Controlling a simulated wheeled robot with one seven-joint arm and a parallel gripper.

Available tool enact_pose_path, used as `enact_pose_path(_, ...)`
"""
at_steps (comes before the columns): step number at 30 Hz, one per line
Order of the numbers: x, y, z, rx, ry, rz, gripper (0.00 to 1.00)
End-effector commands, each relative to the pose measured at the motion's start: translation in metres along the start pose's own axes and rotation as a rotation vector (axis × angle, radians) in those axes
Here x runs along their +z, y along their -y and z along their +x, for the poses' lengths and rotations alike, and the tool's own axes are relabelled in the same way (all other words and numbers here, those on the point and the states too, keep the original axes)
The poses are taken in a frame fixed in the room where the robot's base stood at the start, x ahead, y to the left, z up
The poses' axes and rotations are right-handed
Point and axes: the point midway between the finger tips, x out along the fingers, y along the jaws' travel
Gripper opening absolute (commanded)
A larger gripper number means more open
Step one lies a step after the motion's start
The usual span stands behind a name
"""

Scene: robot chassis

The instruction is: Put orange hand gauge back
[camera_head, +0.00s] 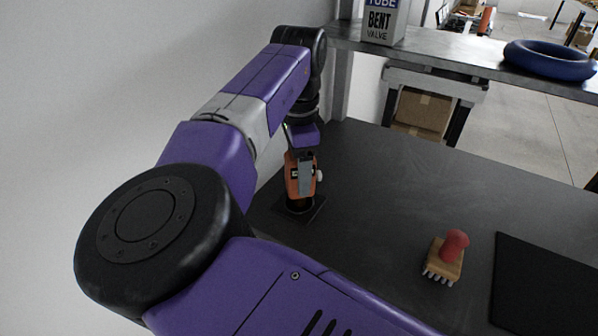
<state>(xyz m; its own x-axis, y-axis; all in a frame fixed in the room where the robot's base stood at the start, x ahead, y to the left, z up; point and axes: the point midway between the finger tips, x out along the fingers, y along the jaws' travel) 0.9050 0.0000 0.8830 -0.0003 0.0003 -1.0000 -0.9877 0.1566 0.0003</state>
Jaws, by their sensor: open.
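The orange hand gauge (291,184) stands upright at the left of the dark table, with a small light knob on its right side. Its dark foot is over a small black square pad (317,211). My gripper (304,185) points down at the gauge from above, and a grey finger lies in front of its orange body. The jaws are open. The finger overlaps the gauge in this view, and I cannot tell whether it touches it. The other finger is not clearly seen.
A wooden brush with a red knob (455,245) lies at the right on the table (390,190). A black mat (545,290) is at the far right. A raised shelf (450,60) at the back holds a box (382,22) and a blue ring (550,60). The middle of the table is clear.

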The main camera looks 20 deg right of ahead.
Motion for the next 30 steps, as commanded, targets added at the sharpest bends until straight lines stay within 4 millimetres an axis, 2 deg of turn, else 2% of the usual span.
enact_pose_path(15, 0.0, 0.001, -0.097, -0.001, -0.001, 0.001, 0.67)
enact_pose_path(21, 0.0, 0.001, -0.115, 0.0, -0.001, 0.0, 0.67)
enact_pose_path(30, 0.0, 0.0, -0.118, -0.001, -0.001, 0.0, 0.67)
